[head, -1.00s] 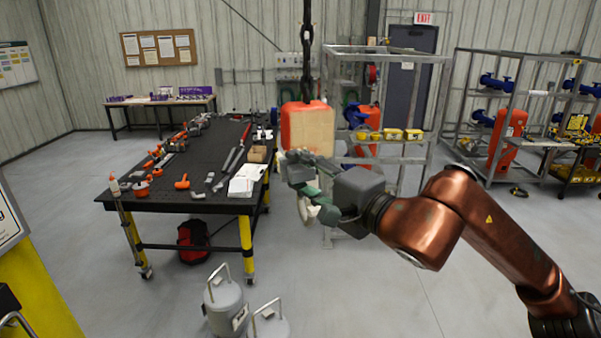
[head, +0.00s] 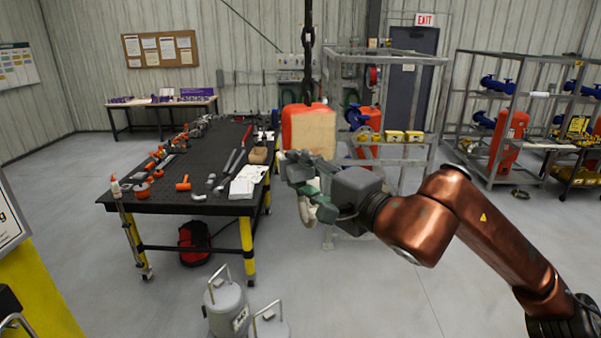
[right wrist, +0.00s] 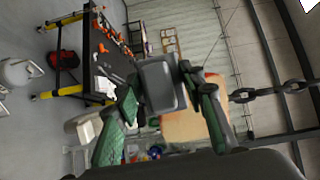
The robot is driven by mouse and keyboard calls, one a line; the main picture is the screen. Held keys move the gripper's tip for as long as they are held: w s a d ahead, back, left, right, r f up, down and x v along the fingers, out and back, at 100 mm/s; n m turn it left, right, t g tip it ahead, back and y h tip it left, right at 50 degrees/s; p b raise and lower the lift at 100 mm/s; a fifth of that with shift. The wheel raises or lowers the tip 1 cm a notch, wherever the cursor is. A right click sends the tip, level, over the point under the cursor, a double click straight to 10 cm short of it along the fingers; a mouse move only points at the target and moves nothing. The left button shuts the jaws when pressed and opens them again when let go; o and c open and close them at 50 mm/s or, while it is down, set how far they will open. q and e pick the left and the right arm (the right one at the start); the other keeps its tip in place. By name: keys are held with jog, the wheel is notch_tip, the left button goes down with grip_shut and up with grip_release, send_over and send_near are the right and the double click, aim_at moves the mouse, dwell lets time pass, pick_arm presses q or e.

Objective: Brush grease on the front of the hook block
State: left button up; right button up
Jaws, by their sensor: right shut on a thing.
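The hook block (head: 315,128) hangs from a dark chain (head: 308,45). It is red at its left side and top, with a tan front face; it also shows in the right wrist view (right wrist: 190,130). A pale hook (head: 307,211) shows below it, partly hidden by my gripper. My right gripper (head: 305,172) is in front of the block's lower part. In the right wrist view its green-padded fingers (right wrist: 165,115) are on either side of a grey blocky piece, apparently the brush (right wrist: 160,85). Contact with the tan face cannot be told. My left gripper is not in view.
A black workbench (head: 200,165) with tools and papers stands at left. Grey canisters (head: 226,305) stand on the floor in front. A metal frame rack (head: 430,110) stands behind the block, and more racks (head: 490,140) at right. The floor at right is clear.

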jog(key=shift+w+a, duration=0.25)
jog(key=shift+w, duration=0.5)
dwell(0.4)
jog(key=shift+d, duration=0.15)
jog(key=shift+w+d+b, duration=0.3)
jog(key=shift+d+b, duration=0.3)
jog(key=shift+d, duration=0.2)
jog(key=shift+w+d+b, duration=0.25)
jog(key=shift+d+b, duration=0.35)
jog(key=shift+d, duration=0.15)
dwell(0.7)
jog(key=shift+a, duration=0.1)
jog(key=shift+s+a+b, duration=0.25)
jog(key=shift+a+b, duration=0.15)
jog(key=shift+a, duration=0.4)
jog(key=shift+s+a+b, duration=0.25)
jog(key=shift+a+b, duration=0.1)
jog(key=shift+a, duration=0.45)
